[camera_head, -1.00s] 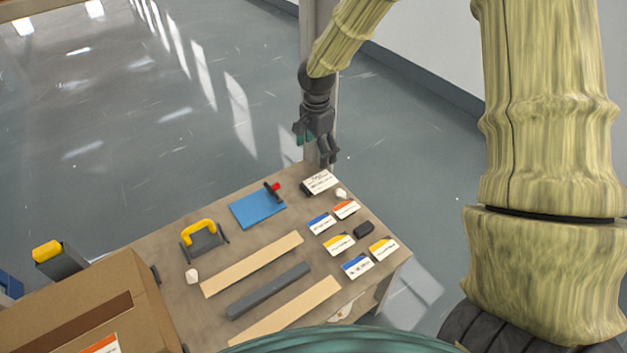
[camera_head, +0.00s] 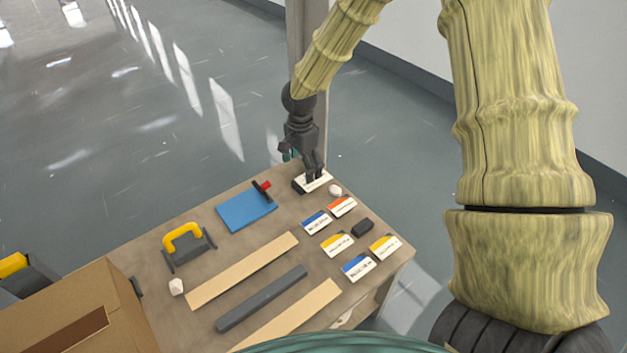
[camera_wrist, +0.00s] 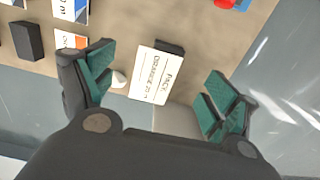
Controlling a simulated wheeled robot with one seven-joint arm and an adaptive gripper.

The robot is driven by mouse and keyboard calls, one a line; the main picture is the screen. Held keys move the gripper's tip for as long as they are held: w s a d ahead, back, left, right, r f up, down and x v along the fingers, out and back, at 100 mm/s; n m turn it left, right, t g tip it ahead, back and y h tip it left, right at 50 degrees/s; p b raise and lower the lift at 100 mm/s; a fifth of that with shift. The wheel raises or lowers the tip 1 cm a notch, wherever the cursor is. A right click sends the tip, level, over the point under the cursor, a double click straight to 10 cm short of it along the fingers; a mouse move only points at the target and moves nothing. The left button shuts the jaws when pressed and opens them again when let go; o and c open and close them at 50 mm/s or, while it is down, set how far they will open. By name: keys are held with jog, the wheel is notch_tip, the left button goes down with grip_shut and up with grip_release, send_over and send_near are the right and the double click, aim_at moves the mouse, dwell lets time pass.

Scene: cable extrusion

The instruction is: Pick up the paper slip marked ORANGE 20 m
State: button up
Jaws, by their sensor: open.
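The white paper slip marked ORANGE 20 m (camera_wrist: 155,77) lies near the table's far edge, on or against a dark block (camera_wrist: 170,47). In the wrist view its print reads "PACK ORANGE 20 m", tilted. The slip also shows in the head view (camera_head: 318,183), partly hidden by my fingers. My gripper (camera_head: 314,176) is open over the slip. In the wrist view its green-padded fingers (camera_wrist: 158,95) stand wide apart on either side of the slip, with nothing between them touching it that I can see.
A small white lump (camera_wrist: 119,79) lies beside the slip, near one finger. Several colour-banded cards (camera_head: 342,207) and a black block (camera_head: 363,228) lie nearby. A blue mat (camera_head: 246,211) with a red-tipped tool is to the left. Wooden strips (camera_head: 243,270) and a carton (camera_head: 80,310) are closer.

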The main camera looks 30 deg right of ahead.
aim_at(303, 184)
jog(key=shift+w+d+f+b, duration=0.1)
jog(key=shift+f+b, duration=0.25)
jog(key=shift+f, duration=1.1)
jog(key=shift+d+f+b, duration=0.1)
jog(key=shift+f+b, duration=0.25)
jog(key=shift+f, duration=1.05)
jog(key=shift+f, duration=0.25)
jog(key=c, duration=0.8)
